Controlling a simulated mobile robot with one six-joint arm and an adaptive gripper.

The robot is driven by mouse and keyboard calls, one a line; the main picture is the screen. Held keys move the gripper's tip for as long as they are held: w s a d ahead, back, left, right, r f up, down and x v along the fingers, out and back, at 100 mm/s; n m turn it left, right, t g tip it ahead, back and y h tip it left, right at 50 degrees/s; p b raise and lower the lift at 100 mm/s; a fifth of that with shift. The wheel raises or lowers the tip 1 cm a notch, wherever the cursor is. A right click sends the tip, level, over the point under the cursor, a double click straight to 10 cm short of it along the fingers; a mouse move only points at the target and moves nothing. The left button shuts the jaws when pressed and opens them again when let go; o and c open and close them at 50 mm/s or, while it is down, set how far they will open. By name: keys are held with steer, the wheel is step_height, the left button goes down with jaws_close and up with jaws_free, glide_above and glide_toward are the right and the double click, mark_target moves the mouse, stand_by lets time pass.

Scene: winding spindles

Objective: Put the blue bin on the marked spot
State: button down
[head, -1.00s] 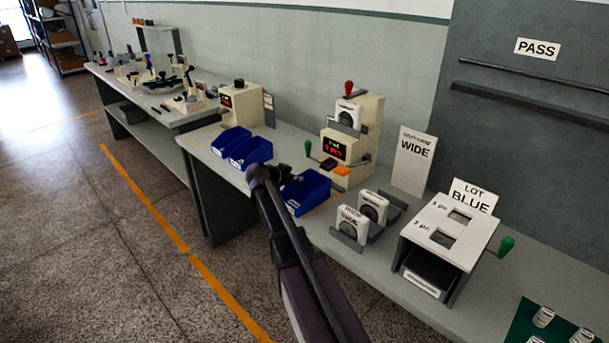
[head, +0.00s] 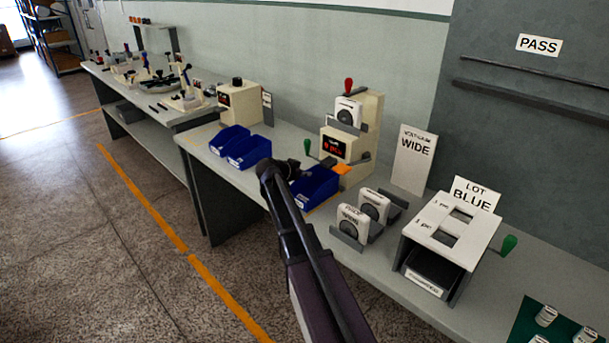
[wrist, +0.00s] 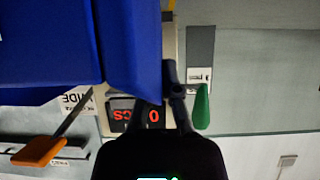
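My gripper (head: 293,166) is at the back left wall of a blue bin (head: 315,186) in front of the cream winding machine. In the wrist view the blue bin (wrist: 48,45) fills the upper left. One finger (wrist: 176,82) shows beside the bin's wall and the other is partly hidden by it; the gripper appears shut on this wall. A thin yellow line (head: 324,206), apparently part of the marked spot, shows along the bin's lower right edge. The rest of the marking is hidden. Whether the bin touches the table is unclear.
Two more blue bins (head: 240,147) stand to the left. The cream machine (head: 352,140) with a green handle (head: 307,146) and orange lever (head: 342,169) is close behind. White spindle units (head: 352,222) stand to the right, before a white-topped box (head: 450,225).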

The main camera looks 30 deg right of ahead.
steer(key=shift+a+f, duration=0.1)
steer(key=shift+f, duration=0.1)
steer(key=c, duration=0.8)
jaws_free()
steer(key=shift+r, duration=0.15)
steer(key=shift+a+r, duration=0.1)
steer(key=shift+r, duration=0.05)
steer(key=shift+s+a+r+p, duration=0.1)
steer(key=shift+a+r+p, duration=0.1)
steer(key=shift+a+p, duration=0.15)
steer(key=p+v, duration=0.5)
steer(key=v, duration=0.6)
steer(key=shift+f, duration=0.1)
